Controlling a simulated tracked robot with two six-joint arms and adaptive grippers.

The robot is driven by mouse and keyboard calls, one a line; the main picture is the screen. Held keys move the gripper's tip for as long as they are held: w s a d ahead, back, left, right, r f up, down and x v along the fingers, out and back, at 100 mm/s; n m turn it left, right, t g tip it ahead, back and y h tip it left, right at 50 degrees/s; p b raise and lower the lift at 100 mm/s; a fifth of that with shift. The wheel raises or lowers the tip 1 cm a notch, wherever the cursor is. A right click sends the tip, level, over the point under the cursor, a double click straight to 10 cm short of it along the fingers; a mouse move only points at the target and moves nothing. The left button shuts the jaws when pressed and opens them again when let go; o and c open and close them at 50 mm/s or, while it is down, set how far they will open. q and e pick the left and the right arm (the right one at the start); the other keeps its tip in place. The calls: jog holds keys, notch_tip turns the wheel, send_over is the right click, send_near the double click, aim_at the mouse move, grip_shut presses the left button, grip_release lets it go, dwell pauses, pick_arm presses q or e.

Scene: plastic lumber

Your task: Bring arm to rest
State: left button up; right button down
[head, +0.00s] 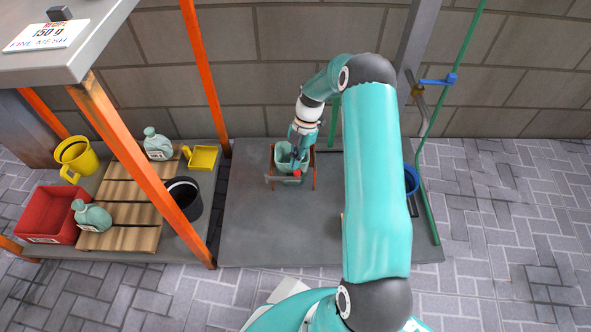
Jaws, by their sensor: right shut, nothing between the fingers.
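My right arm (376,180) is teal with dark grey joints. It rises from the bottom edge, bends at the top and reaches down to the left. My right gripper (297,163) is at its end, small and dark, pointing down at a pale green container (284,172). The gripper overlaps the container in this view; I cannot tell whether it is inside, above or touching it. Its fingers are shut with nothing between them. My left gripper is not in view.
The container sits in an orange frame (314,172) on a grey platform (270,230). A blue bowl (411,180) is partly behind my arm. At left, a shelf holds a red bin (48,214), a black bucket (184,198), a yellow jug (76,155) and pale green bottles (92,216).

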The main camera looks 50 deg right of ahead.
jog(key=shift+w+v, duration=0.2)
jog(key=shift+v, duration=0.65)
jog(key=shift+a, duration=0.1)
